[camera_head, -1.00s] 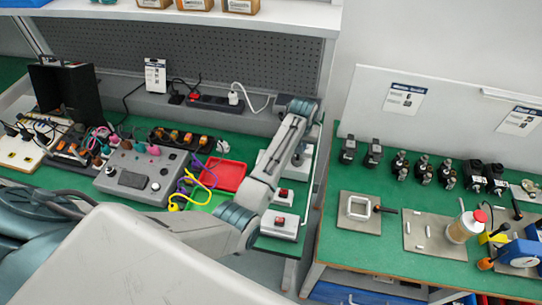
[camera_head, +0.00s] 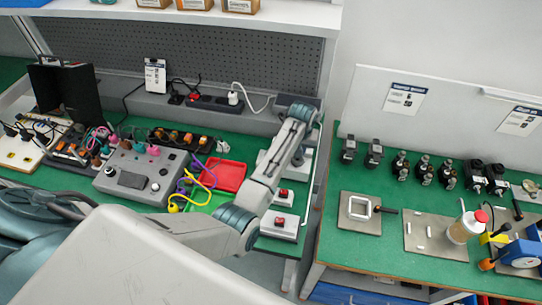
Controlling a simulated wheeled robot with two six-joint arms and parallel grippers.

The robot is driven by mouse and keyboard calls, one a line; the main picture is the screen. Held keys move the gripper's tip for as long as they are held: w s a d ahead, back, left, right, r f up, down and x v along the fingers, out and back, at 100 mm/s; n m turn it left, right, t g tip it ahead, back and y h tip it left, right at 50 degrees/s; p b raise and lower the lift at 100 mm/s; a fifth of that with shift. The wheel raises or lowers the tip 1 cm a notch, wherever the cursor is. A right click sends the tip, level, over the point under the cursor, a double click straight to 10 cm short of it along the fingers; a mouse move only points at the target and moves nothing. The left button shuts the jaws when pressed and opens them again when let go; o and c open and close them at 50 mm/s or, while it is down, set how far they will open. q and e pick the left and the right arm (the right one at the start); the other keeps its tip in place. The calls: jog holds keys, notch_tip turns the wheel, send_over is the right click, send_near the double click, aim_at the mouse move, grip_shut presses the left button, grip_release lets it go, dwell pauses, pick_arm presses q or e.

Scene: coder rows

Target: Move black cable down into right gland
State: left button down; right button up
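Thin black cables show at the back of the left bench, one (camera_head: 128,103) hanging beside the white card; I cannot tell which is the task's cable. No gland can be made out for certain at this size. My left arm comes in from the lower left, bends at a teal joint and reaches up over the right end of the left bench. Its wrist end (camera_head: 299,150) is over the grey boxes there. Its fingers are too small and covered to read, and no held cable can be made out. My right gripper is not in view.
Grey boxes with red buttons (camera_head: 279,225) stand under my arm. A red tray (camera_head: 227,177) and a grey control box (camera_head: 142,172) lie left of it. A gap separates the benches. The right bench (camera_head: 335,240) holds several black devices and a square frame (camera_head: 360,208).

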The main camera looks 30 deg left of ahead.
pick_arm(q)
jog(key=shift+f, duration=0.5)
dwell(0.8)
jog(key=c, duration=1.3)
grip_release()
jog(key=shift+o, duration=0.2)
notch_tip(320, 180, up, 10)
jog(key=s+b, duration=0.2)
jog(key=b, duration=0.1)
jog(key=shift+d+r, duration=0.25)
